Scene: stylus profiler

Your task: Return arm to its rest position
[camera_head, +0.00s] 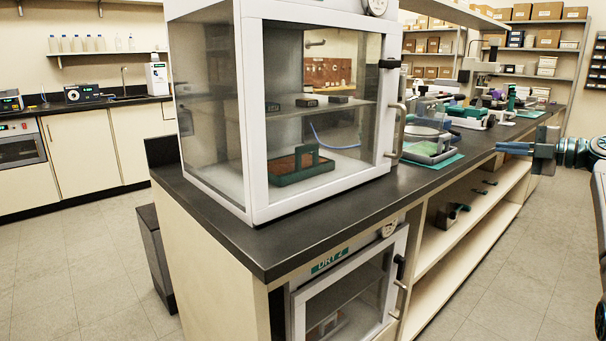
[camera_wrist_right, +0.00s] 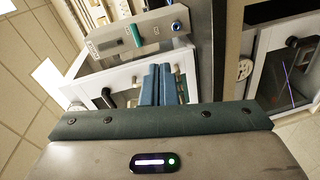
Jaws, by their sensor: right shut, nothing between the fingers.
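My right gripper (camera_head: 507,148) is at the right of the head view, at the end of my right arm, which comes in from the right edge. Its blue fingers point left, over the aisle side of the bench. In the right wrist view its two blue fingers (camera_wrist_right: 158,84) are together with nothing between them. They overlap a white-framed cabinet in that view, and I see no clear contact. My left gripper is in neither view.
A glass-fronted cabinet (camera_head: 256,120) stands on the dark bench top (camera_head: 300,222). A tray (camera_head: 298,170) is inside it. A second cabinet (camera_head: 345,290) sits below the bench, beside open shelves (camera_head: 455,240). Instruments line the bench farther back. Floor (camera_head: 500,260) at the right is clear.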

